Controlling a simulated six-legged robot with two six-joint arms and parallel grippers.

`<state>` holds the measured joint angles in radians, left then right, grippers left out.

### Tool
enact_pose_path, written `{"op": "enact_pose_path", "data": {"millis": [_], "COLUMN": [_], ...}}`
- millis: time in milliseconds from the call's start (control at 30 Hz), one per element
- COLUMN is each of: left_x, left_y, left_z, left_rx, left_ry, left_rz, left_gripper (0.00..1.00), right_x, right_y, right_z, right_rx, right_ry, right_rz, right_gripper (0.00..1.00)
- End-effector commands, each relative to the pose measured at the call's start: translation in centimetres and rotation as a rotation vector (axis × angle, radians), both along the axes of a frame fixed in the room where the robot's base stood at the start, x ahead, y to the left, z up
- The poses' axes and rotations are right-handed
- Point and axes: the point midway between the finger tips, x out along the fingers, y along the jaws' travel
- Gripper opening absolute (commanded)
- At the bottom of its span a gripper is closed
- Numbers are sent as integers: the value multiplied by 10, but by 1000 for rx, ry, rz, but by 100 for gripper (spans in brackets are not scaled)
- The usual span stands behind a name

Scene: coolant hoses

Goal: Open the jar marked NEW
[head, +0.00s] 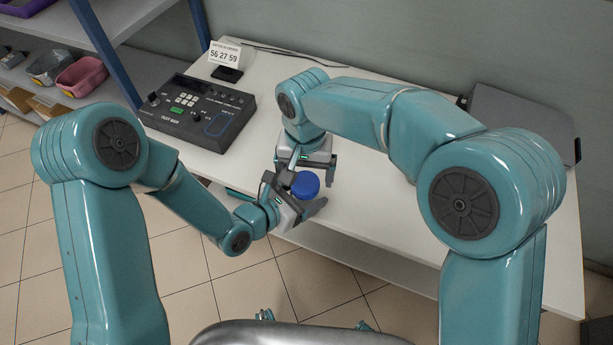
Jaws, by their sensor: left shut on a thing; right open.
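A jar shows only as its round blue lid (305,184), near the front edge of the white table. Its body is mostly hidden by my grippers, and I cannot read any NEW mark on it. My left gripper (303,195) comes in from the left and is shut on the jar below the lid. My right gripper (309,170) is open, its fingers pointing down just behind and around the lid. I cannot tell whether they touch the lid.
A black test box (199,112) stands on the table (375,215) at the left, with a number card (225,54) behind it. A dark grey flat case (522,122) lies at the back right. A shelf with bins (82,76) stands at the far left.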

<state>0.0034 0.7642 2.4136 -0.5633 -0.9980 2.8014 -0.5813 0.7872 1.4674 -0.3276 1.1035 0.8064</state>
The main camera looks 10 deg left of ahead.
Motion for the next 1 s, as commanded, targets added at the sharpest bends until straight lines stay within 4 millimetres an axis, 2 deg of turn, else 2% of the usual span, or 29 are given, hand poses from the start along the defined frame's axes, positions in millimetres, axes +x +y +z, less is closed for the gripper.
{"op": "enact_pose_path", "data": {"millis": [100,267,433,533,667,1000], "left_x": [0,0,0,0,0,0], "left_y": [0,0,0,0,0,0], "left_z": [0,0,1,0,0,1], "left_rx": [-1,-1,0,0,0,0], "left_ry": [-1,-2,-2,-2,-2,-2], "left_rz": [0,1,1,1,1,1], "left_gripper": [0,0,0,0,0,0], "right_x": [0,0,1,1,1,1], "right_y": [0,0,1,1,1,1], "right_z": [16,26,50,55,42,-11], "right_rx": [0,-2,-1,-1,-5,-4], "right_ry": [-2,-1,-3,-1,3,2], "right_rz": [-1,-18,-196,-262,-271,-270], "right_gripper": [91,86,86,86,86,86]}}
